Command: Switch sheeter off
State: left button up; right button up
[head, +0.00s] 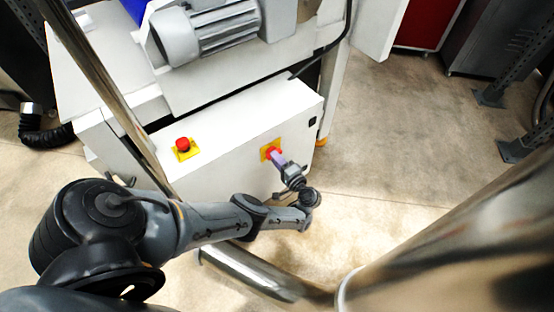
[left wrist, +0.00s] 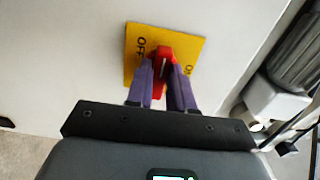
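The white sheeter (head: 235,130) has a red rotary switch knob (head: 273,152) on a yellow plate at the right of its front panel. In the left wrist view, the yellow plate (left wrist: 134,62) reads OFF at left and ON at right, and the red knob (left wrist: 160,62) stands between the two words. My left gripper (head: 279,160) is at the knob. Its purple fingers (left wrist: 161,82) lie on both sides of the knob and appear closed on it, covering part of its sides. My right gripper is not in view.
A red push button (head: 183,144) on a yellow plate sits farther left on the same panel. A motor (head: 210,35) is mounted above. A shiny metal column (head: 450,240) fills the lower right. Open floor lies right of the sheeter.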

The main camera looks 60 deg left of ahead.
pick_arm(q)
jog(key=o, duration=0.3)
jog(key=shift+o, duration=0.2)
jog(key=w+d, duration=0.1)
jog(key=d, duration=0.9)
jog(key=shift+d+b, duration=0.35)
jog(key=shift+d, duration=0.05)
jog(key=shift+a, duration=0.1)
